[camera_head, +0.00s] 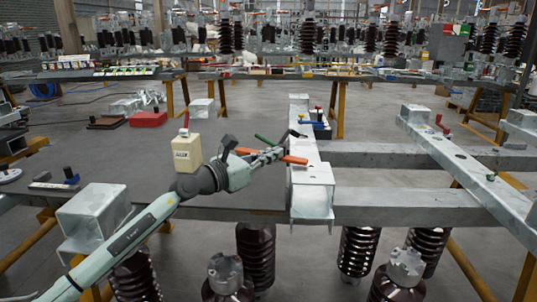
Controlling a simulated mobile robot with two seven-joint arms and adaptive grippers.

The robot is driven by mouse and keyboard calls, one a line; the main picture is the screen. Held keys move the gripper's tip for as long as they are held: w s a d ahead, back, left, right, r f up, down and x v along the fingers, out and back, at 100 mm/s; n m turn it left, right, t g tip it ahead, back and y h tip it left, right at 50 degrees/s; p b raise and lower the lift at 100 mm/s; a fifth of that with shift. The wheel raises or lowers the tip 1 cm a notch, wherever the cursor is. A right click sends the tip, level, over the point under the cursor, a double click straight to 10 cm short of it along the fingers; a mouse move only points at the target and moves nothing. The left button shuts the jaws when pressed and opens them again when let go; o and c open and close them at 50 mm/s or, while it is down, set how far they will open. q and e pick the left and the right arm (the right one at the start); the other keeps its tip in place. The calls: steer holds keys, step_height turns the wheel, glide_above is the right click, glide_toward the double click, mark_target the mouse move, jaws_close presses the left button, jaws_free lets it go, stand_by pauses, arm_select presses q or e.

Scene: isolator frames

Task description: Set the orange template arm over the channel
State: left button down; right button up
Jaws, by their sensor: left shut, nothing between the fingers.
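The orange template arm (295,159) shows as a short orange bar. Its right end reaches the near part of the grey metal channel (309,155). More orange shows to the left, behind my left gripper, which hides the middle. My left gripper (279,153) comes in from the left and is shut, with its fingertips at the orange bar beside the channel's left edge. I cannot tell whether the fingers touch the bar. My right gripper is not in view.
A cream box (187,153) with a red-topped handle stands left of my gripper on the dark tabletop (120,160). A green bar (265,139) and a dark lever (291,135) are close by the fingers. Steel beams (390,156) run off to the right. Brown insulators (256,255) stand below.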

mark_target(280, 145)
arm_select(q)
steer(key=shift+b+x, duration=0.35)
steer(key=shift+x, duration=0.75)
steer(key=shift+w+d, duration=0.1)
steer(key=shift+w, duration=0.55)
steer(key=shift+w+d+b, duration=0.1)
steer(key=shift+w+b, duration=0.1)
steer(key=shift+b, duration=0.15)
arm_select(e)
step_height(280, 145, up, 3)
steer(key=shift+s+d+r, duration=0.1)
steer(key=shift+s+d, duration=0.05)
